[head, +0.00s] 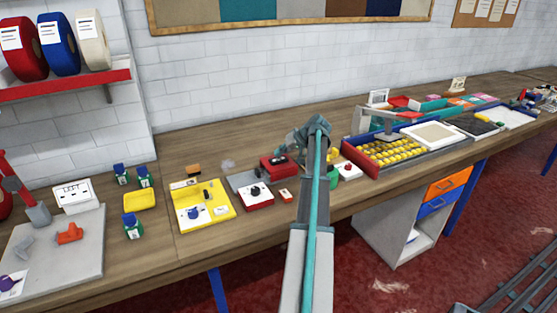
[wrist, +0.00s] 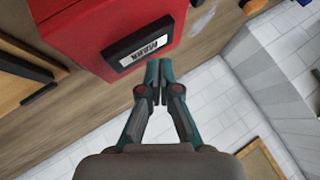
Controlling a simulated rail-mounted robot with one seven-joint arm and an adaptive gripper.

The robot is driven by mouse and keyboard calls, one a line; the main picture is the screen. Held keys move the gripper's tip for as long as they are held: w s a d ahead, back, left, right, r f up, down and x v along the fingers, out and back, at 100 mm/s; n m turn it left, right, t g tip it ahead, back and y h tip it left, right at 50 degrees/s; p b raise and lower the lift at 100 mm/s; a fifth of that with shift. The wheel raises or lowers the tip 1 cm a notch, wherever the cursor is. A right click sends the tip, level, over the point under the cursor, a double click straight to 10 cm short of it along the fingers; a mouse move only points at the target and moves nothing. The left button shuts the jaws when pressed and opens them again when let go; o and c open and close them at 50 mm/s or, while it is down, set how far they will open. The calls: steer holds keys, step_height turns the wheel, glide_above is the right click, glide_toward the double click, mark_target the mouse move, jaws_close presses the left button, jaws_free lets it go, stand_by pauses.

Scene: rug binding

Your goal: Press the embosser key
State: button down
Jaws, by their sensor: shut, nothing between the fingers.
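The embosser is a red box, seen large at the top of the wrist view (wrist: 85,35). My gripper (wrist: 154,66) is shut and empty. Its fingertips are just below the key's lower right edge in the wrist view; I cannot tell whether they touch. In the head view, a red box with a dark top (head: 272,168), apparently the embosser, sits on the bench left of my arm. My arm hides the fingertips there.
A red-and-white unit with a black knob (head: 256,194) and a yellow board (head: 190,216) stand left of my arm. A blue-edged tray of yellow pieces (head: 385,152) lies to the right. The white brick wall is behind the bench (head: 170,148).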

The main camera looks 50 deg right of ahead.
mark_target(280, 160)
steer(key=shift+r, duration=0.15)
steer(key=shift+r+p, duration=0.95)
steer(key=shift+r, duration=1.5)
